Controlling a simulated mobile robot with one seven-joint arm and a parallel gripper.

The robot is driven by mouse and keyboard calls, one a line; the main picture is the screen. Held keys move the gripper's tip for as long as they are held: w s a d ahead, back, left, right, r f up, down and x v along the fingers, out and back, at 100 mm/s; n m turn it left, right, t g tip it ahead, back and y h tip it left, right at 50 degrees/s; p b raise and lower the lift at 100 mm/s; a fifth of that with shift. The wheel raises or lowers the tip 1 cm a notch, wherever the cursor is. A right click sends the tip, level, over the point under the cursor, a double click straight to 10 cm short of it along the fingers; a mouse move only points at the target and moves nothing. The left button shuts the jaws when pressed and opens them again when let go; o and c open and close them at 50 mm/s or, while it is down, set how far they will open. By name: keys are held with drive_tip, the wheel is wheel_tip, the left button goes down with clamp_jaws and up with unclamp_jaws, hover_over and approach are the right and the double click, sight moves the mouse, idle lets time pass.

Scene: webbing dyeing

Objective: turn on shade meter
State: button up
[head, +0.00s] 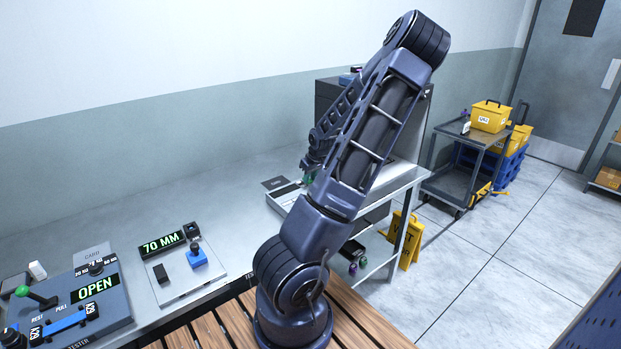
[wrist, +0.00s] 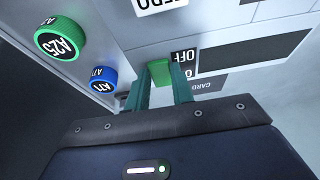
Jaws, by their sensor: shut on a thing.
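The shade meter (head: 283,197) is a pale box on the bench in the head view, partly hidden behind my arm. In the wrist view, its pale panel (wrist: 215,28) fills the upper part and has a dark, blank display (wrist: 255,54). A green switch piece (wrist: 159,69) sits beside a black label reading OFF (wrist: 184,62). My gripper (wrist: 161,78) has its two teal fingers on either side of this green piece and is shut on it. The fingertips are mostly hidden behind my arm in the head view.
A green A25 cap (wrist: 61,37) and a blue cap (wrist: 103,80) are left of my fingers in the wrist view. In the head view, a 70 MM display unit (head: 178,262) and a tester reading OPEN (head: 95,300) stand left. A grey cabinet (head: 330,100) stands behind my arm.

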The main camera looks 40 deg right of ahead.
sight(310, 181)
drive_tip(key=shift+w+r+g, duration=0.15)
drive_tip(key=shift+w+g, duration=0.15)
drive_tip(key=shift+g, duration=0.7)
drive_tip(key=shift+w+g, duration=0.15)
drive_tip(key=shift+g, duration=0.45)
drive_tip(key=o, duration=1)
drive_tip(key=shift+r, duration=0.15)
drive_tip(key=r, duration=1)
drive_tip(key=shift+s+r, duration=0.3)
drive_tip(key=shift+s, duration=0.05)
